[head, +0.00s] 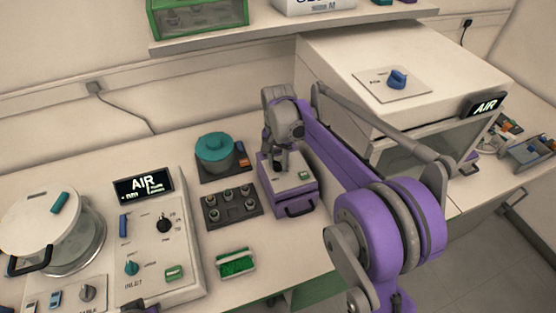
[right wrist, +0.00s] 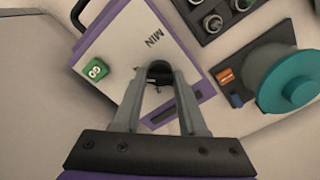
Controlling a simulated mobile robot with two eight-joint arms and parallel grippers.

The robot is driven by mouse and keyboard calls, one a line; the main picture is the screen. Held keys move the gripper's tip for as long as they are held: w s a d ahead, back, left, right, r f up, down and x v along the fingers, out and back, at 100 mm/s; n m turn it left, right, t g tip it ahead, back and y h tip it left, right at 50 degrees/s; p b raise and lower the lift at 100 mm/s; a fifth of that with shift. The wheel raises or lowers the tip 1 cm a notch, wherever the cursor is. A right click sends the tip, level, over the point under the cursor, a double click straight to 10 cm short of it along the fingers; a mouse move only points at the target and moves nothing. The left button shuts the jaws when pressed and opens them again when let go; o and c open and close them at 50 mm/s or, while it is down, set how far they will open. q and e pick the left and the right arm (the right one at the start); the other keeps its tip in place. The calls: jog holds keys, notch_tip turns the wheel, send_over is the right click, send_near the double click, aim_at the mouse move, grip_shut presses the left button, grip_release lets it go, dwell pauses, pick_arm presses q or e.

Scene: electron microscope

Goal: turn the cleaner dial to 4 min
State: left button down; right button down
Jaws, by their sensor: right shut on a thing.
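The cleaner is a small purple box (head: 303,198) with a light top on the bench, right of the tray of small pots. Its top shows in the right wrist view (right wrist: 130,38) with the word MIN. The black dial (right wrist: 158,70) sits on that top between my right fingertips. My right gripper (head: 279,160) reaches down to the dial from above and is shut on it; the fingers also show in the right wrist view (right wrist: 160,82). The dial's pointer and scale marks are hidden or too small to read.
A green GO button (right wrist: 95,70) is on the cleaner's top. A teal round-topped device (head: 215,150) and a dark tray of pots (head: 232,207) stand close on the left. A large white cabinet (head: 350,65) stands behind right. A green-filled tray (head: 236,263) lies in front.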

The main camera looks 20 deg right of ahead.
aim_at(278, 163)
dwell(0.4)
jog(key=shift+c, duration=2.3)
grip_release()
notch_tip(278, 163, up, 11)
jog(key=shift+p, duration=0.35)
jog(key=s+a+f+n+t, duration=0.1)
jog(key=s+a+f+n, duration=0.1)
jog(key=s, duration=0.6)
jog(key=s+a+f+n+t+p, duration=0.1)
jog(key=s+f+n, duration=0.3)
jog(key=s, duration=0.5)
jog(key=s+a+f+n+t+p, duration=0.1)
jog(key=s+a+f+n+t, duration=0.1)
jog(key=s, duration=0.6)
jog(key=shift+s+a+f+n+t, duration=0.25)
jog(key=shift+a+f+n+t, duration=0.1)
jog(key=shift+f+n+t, duration=0.45)
